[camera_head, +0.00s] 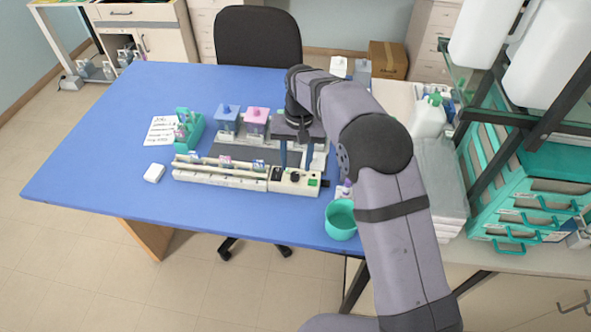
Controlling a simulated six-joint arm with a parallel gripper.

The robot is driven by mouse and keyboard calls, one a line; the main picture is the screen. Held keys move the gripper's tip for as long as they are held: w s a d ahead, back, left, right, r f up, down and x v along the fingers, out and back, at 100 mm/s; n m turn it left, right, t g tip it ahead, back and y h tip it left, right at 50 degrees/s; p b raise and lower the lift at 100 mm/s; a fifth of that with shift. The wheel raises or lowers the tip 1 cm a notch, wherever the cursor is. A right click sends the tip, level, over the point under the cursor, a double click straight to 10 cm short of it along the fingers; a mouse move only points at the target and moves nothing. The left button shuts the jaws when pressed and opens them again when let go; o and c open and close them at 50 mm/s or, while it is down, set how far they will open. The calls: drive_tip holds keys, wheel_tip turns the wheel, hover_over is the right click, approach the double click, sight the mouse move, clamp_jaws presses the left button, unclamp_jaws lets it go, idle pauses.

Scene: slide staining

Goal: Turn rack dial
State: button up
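The staining rack (222,174) is a long cream unit lying across the blue table. Its control panel at the right end carries a small black dial (295,177) and a green button (313,182). My gripper (296,164) points down just behind and above the panel, as seen here. Its two dark fingers stand apart with nothing visible between them. The fingertips appear close to the dial, but I cannot tell their height above it or whether they touch. My wrist hides part of the area behind the panel.
A blue-lidded jar (227,118) and a pink-lidded jar (256,121) stand behind the rack. A green holder (188,130), a note card (162,130) and a white block (154,173) are left. A teal cup (341,222) stands right, near the front edge. The table's left side is clear.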

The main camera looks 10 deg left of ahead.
sight(298, 175)
drive_tip(key=shift+d+r+b, duration=0.1)
drive_tip(key=shift+r+b, duration=0.2)
drive_tip(key=shift+r, duration=1.4)
drive_tip(key=shift+d, duration=0.25)
drive_tip(key=s+d, duration=1)
drive_tip(key=d, duration=0.5)
drive_tip(key=s+d+f, duration=0.2)
drive_tip(key=s+d, duration=0.2)
drive_tip(key=s, duration=0.4)
drive_tip(key=s+d+f+m, duration=0.1)
drive_tip(key=s+d, duration=0.3)
drive_tip(key=s, duration=0.3)
drive_tip(key=shift+s+d+f+h, duration=0.2)
drive_tip(key=shift+s+f+h, duration=0.1)
drive_tip(key=shift+s+f, duration=0.1)
